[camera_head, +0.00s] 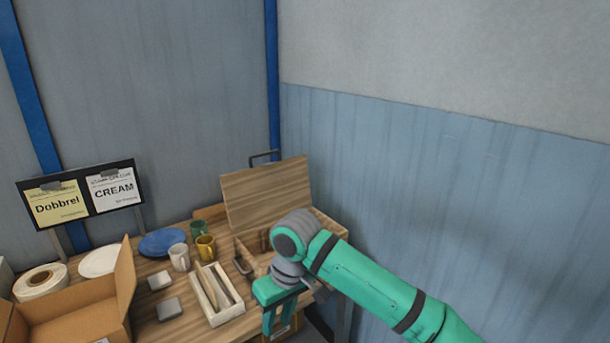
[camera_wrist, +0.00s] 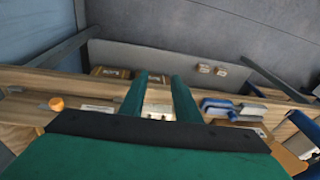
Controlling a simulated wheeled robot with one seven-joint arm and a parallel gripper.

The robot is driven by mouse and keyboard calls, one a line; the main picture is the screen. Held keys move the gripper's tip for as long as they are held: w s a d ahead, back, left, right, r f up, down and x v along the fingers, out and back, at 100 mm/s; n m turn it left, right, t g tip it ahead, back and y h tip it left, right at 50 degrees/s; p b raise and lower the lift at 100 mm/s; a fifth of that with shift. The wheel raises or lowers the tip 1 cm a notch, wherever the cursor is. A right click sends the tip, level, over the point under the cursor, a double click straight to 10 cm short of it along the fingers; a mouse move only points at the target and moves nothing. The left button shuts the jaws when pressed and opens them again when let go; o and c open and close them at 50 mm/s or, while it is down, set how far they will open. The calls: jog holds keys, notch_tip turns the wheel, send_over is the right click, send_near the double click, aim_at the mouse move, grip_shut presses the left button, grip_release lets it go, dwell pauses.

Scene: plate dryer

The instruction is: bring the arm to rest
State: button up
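My green gripper (camera_head: 281,318) hangs at the front edge of the wooden table (camera_head: 196,322), to the right of the cream tray, with its fingers pointing down. In the wrist view its two fingers (camera_wrist: 160,85) stand apart with a gap between them. Nothing is held; a pale item (camera_wrist: 158,106) shows beyond the gap. My arm reaches in from the lower right and hides part of the open wooden box (camera_head: 265,192).
A cream tray (camera_head: 226,312), mugs (camera_head: 205,246), a blue plate (camera_head: 162,242), a white plate (camera_head: 99,261) and a cardboard box (camera_head: 78,312) stand on the table. Blue-handled items (camera_wrist: 232,108) lie on wooden boards in the wrist view. Walls close the back and right.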

jog(key=a+m+t+y, duration=0.3)
jog(key=a+t+y, duration=0.7)
jog(key=a, duration=1.3)
jog(key=s+d+f+m+t+h, duration=0.6)
jog(key=s+d+f+m+h, duration=0.3)
jog(key=s+d+f, duration=0.65)
jog(key=s+d+f+n+h, duration=0.1)
jog(key=s+d, duration=0.3)
jog(key=s, duration=0.3)
jog(key=s+d+n+g+h, duration=0.1)
jog(key=s+d, duration=0.4)
jog(key=s, duration=0.3)
jog(key=s+d+f+n+h, duration=0.1)
jog(key=s+d, duration=0.3)
jog(key=s, duration=0.4)
jog(key=shift+d+f+n, duration=0.3)
jog(key=shift+n, duration=0.3)
